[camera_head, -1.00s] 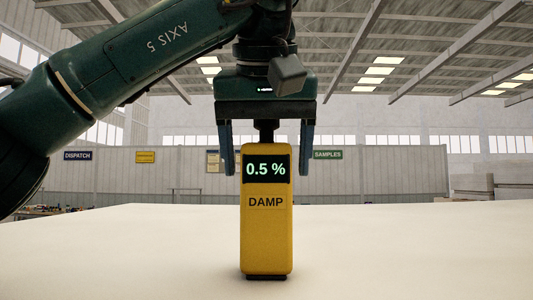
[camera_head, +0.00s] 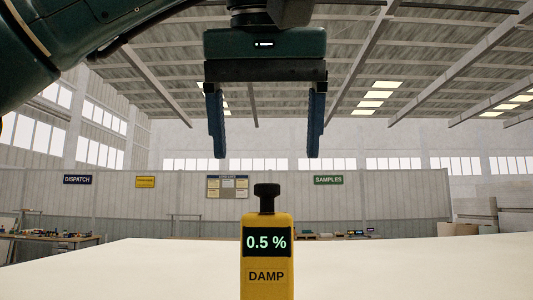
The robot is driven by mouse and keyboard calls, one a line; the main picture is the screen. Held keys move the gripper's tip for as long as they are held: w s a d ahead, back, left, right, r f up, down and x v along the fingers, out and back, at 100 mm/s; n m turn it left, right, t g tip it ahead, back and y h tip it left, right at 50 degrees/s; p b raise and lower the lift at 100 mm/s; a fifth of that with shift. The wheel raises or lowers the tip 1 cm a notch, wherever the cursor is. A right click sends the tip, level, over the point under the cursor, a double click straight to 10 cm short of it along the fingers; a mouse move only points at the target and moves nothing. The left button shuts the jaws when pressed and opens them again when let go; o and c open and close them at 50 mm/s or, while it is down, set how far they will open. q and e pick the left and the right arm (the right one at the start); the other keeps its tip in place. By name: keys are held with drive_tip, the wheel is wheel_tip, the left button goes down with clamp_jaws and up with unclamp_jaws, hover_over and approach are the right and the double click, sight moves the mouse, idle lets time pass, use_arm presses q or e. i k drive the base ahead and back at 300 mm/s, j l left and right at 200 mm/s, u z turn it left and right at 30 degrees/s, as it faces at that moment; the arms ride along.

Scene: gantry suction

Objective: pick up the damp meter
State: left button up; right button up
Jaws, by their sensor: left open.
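The damp meter (camera_head: 267,277) is a yellow upright block with a black display reading 0.5 %, the word DAMP and a black knob on top. It stands on a pale surface at the bottom middle of the head view, its lower part cut off by the frame. My left gripper (camera_head: 266,155) is open and empty above it. Its two blue fingers point down, one on each side of the line of the knob, with a clear gap between fingertips and knob. My right gripper does not show.
The pale tabletop (camera_head: 130,272) is bare around the meter. Far behind it are a workbench (camera_head: 62,240) with small items at the left, a notice board (camera_head: 227,187) and a green SAMPLES sign (camera_head: 328,180) on the wall.

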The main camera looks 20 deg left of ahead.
sight(268, 269)
drive_tip(key=k+l, duration=0.2)
drive_tip(key=k, duration=0.3)
drive_tip(key=k+l, duration=0.2)
drive_tip(key=k, duration=0.25)
